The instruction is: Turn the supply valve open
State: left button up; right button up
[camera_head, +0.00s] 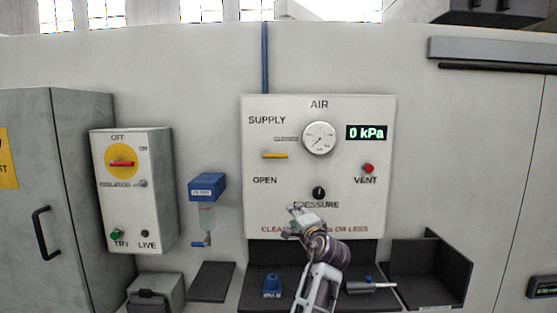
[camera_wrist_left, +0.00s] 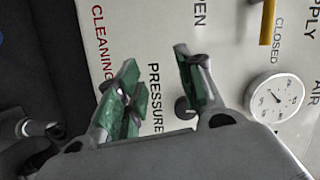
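The supply valve has a yellow handle (camera_head: 274,155) on the white AIR panel (camera_head: 350,215). My right gripper is not in view.
The pressure knob (camera_head: 319,192) is just above my left gripper. A round gauge (camera_head: 319,138), a display reading 0 kPa (camera_head: 367,132) and a red VENT button (camera_head: 368,168) share the panel. A blue filter (camera_head: 207,186) and an isolation box (camera_head: 130,190) are left. A dark shelf holds small tools.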

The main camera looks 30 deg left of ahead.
pick_arm(q)
notch_tip(320, 180, up, 15)
jog(key=s+y, duration=0.1)
jog(key=y, duration=0.2)
jog(key=p, duration=0.1)
send_near(280, 157)
jog(key=f+x, duration=0.1)
jog(key=x, duration=0.5)
jog(key=r+p+x, duration=0.1)
jog(key=x, duration=0.2)
jog(key=shift+x, duration=0.95)
jog(key=shift+a, duration=0.1)
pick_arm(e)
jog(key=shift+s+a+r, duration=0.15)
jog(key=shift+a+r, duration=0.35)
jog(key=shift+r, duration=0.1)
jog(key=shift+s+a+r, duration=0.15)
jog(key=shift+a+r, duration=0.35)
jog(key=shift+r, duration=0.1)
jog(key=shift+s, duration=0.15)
pick_arm(q)
jog(key=shift+c, duration=0.6)
grip_shut()
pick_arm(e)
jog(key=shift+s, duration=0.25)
